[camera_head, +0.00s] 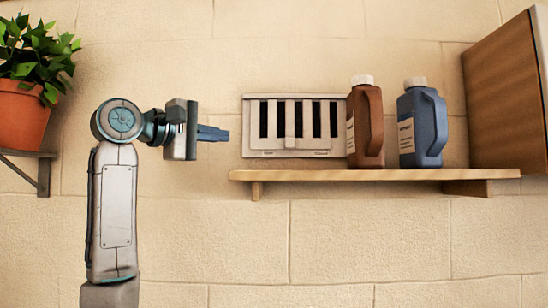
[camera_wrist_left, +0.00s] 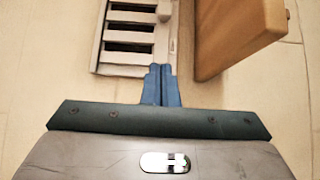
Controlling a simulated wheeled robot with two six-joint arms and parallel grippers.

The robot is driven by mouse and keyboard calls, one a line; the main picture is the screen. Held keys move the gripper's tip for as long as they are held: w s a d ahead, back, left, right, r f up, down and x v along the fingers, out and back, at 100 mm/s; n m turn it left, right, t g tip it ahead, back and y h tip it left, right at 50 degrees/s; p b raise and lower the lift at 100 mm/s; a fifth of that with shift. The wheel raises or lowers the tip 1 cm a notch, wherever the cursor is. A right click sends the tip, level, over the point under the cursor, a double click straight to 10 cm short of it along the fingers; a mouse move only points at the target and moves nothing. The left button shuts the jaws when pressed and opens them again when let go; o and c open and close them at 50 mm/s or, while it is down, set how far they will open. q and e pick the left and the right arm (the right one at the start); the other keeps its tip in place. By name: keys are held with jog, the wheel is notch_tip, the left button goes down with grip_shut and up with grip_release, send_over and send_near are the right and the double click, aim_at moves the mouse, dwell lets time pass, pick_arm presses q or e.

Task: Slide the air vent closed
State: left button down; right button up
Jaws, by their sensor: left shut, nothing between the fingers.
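The air vent (camera_head: 268,147) is a pale rectangular plate on the wall with several upright dark slots showing open. The brown bottle hides part of the vent's right end. The vent (camera_wrist_left: 108,55) also shows at the top of the left wrist view, with its tab (camera_wrist_left: 165,11) at the upper edge. My left gripper (camera_head: 226,134) is just left of the vent, pointing right, its blue fingers together and empty. In the left wrist view the fingertips (camera_wrist_left: 161,68) are near the vent's end; contact cannot be told. My right gripper is out of view.
A wooden shelf (camera_head: 300,175) runs below the vent; it also shows in the wrist view (camera_wrist_left: 235,40). A brown bottle (camera_head: 372,130) and a blue bottle (camera_head: 418,130) stand on it. A wooden cabinet (camera_head: 508,95) is at right, a potted plant (camera_head: 22,115) at left.

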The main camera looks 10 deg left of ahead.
pick_arm(q)
jog(key=w, duration=0.1)
jog(key=p, duration=0.6)
send_near(271, 142)
jog(key=x, duration=0.4)
jog(key=shift+s+d, duration=0.15)
jog(key=shift+d, duration=0.25)
jog(key=d, duration=0.1)
jog(key=d+p, duration=0.1)
jog(key=d, duration=0.1)
jog(key=shift+w+f, duration=0.15)
jog(key=shift+w, duration=0.25)
jog(key=shift+d+f, duration=0.1)
jog(key=shift+d, duration=0.35)
jog(key=shift+w+a, duration=0.1)
jog(key=shift+a, duration=0.05)
